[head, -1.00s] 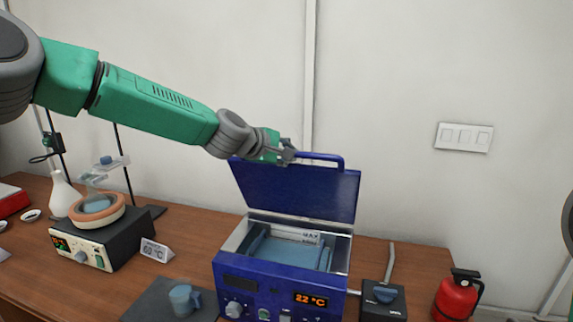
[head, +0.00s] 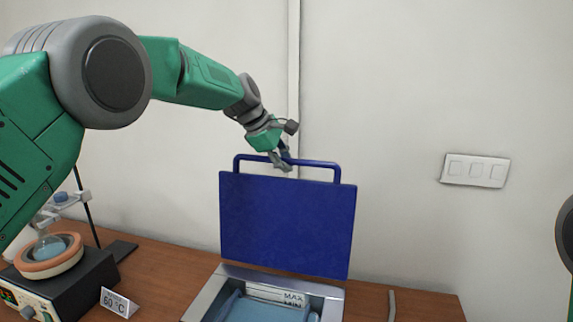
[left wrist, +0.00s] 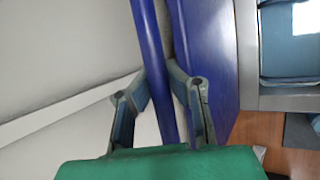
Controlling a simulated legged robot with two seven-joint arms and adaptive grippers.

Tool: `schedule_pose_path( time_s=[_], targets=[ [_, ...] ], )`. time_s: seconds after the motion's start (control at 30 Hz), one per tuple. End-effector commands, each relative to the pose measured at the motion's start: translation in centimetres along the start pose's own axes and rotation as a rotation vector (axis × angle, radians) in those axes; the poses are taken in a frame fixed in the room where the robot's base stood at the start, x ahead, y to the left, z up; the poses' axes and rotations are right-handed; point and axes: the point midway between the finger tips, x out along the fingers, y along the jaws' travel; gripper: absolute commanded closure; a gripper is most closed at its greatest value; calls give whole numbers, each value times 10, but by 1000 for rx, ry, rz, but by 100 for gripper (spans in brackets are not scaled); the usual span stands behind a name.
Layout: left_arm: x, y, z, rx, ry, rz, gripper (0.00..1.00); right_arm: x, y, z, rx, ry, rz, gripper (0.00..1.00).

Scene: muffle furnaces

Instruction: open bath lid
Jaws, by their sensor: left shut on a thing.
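The blue bath lid (head: 287,225) stands about upright at the back of the bath (head: 333,300), whose inside is open to view. The lid's blue handle (head: 318,164) runs along its top edge. The front of the bath is below the head view. My right gripper is not in view.
A heating device (head: 75,285) with a flask (head: 48,247) in its bowl stands at the left, next to a 60 °C sign (head: 119,302). The white wall is close behind the lid. The table right of the bath is mostly clear.

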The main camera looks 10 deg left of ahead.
Motion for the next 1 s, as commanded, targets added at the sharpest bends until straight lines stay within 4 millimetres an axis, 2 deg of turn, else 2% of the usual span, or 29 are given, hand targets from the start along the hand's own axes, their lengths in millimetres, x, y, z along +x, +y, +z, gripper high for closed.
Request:
schedule_pose_path(
  time_s=[0.03,0.47,0.5,0.53,0.57,1.0],
  targets=[
    [-8,8,5,2,-5,16,100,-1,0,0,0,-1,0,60],
    [-7,8,4,-3,-5,10,100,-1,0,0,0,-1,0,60],
    [-7,8,4,-3,-5,11,80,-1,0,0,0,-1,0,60],
    [-7,8,4,-3,-5,11,70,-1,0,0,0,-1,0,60],
    [-6,8,3,-2,-4,10,64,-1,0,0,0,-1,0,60],
    [2,5,-2,-5,-2,-6,64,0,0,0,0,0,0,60]
  ],
)
